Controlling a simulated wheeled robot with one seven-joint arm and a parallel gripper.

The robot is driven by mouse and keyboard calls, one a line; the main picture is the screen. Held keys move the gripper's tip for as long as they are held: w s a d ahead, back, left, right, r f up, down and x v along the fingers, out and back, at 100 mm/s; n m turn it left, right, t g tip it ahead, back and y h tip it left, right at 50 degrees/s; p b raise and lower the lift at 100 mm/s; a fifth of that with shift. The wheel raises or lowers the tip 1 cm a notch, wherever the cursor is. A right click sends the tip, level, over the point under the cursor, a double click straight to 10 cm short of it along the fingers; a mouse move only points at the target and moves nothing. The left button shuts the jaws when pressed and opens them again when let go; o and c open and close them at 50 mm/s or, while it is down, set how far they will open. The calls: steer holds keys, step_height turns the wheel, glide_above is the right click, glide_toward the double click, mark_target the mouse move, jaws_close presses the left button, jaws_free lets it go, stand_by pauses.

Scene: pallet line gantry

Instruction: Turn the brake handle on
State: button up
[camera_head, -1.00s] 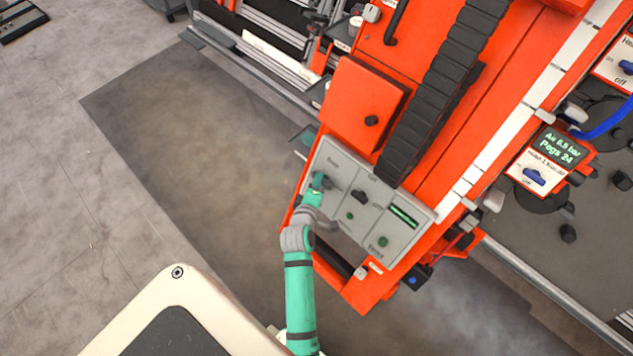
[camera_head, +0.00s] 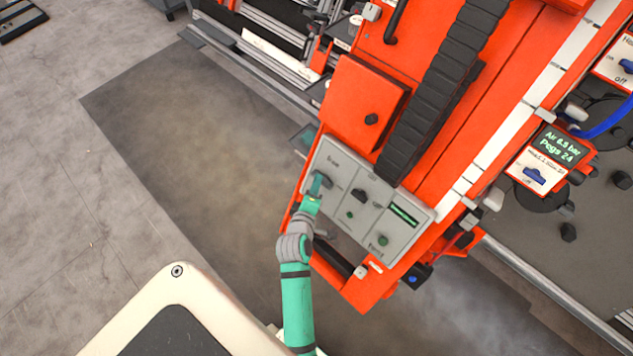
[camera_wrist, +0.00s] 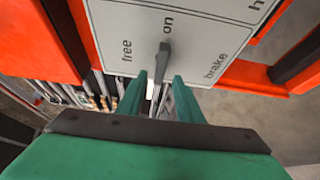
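The brake handle (camera_wrist: 163,60) is a dark grey lever on a light grey panel (camera_wrist: 120,20). In the wrist view the panel reads "free" left of the handle, "on" above it and "brake" at the lower right. The handle runs roughly up and down in that view, with its lower end between the fingers of my gripper (camera_wrist: 158,82). The green fingers are apart, with a visible gap on either side; I cannot tell whether they touch it. In the head view my gripper (camera_head: 315,192) covers part of the handle at the panel's left side.
The panel (camera_head: 405,240) also carries a dark knob (camera_head: 358,195), green buttons and a small display (camera_head: 404,216). It sits on an orange machine (camera_head: 365,105) with a black cable chain (camera_head: 440,85). Open floor (camera_head: 190,150) lies left of the machine.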

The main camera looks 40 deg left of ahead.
steer(key=v, duration=0.7)
steer(key=shift+s+d, duration=0.15)
stand_by(0.3)
steer(key=s+d+m+h, duration=0.1)
steer(key=s+d+m, duration=0.2)
steer(key=d, duration=0.2)
steer(key=s+d+m+t, duration=0.1)
steer(key=s+d+m, duration=0.15)
steer(key=d, duration=0.35)
steer(key=s+d+m+h, duration=0.1)
steer(key=s+d+m, duration=0.1)
steer(key=d+m, duration=0.25)
steer(key=s+d+r+m+t+h, duration=0.2)
steer(key=s+d+r+m+h, duration=0.2)
steer(key=s+d+r+m, duration=0.6)
steer(key=shift+s+d+m+t, duration=0.35)
steer(key=shift+s+d, duration=0.25)
steer(key=shift+d, duration=0.4)
steer(key=shift+c, duration=0.2)
